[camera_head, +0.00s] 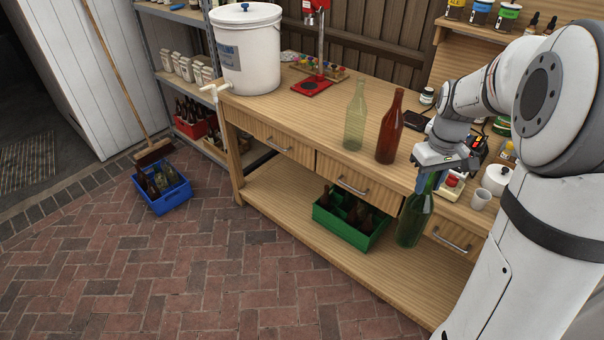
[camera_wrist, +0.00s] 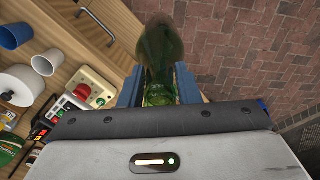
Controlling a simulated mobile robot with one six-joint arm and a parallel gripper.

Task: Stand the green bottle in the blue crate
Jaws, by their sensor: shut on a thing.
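My gripper (camera_head: 447,166) is shut on the green bottle (camera_head: 414,216) and holds it by the neck. The bottle hangs roughly upright in front of the bench's edge, clear of the bench top. In the wrist view the bottle (camera_wrist: 162,62) shows between the blue fingers (camera_wrist: 158,88). The blue crate (camera_head: 165,198) stands on the brick floor at the left, well away from my gripper.
On the wooden bench (camera_head: 290,112) stand a pale clear bottle (camera_head: 356,118), a red-brown bottle (camera_head: 390,130) and a white bucket (camera_head: 248,55). A green crate (camera_head: 340,229) with dark bottles sits on the lower shelf. A broom (camera_head: 152,152) stands behind the blue crate. The brick floor between is open.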

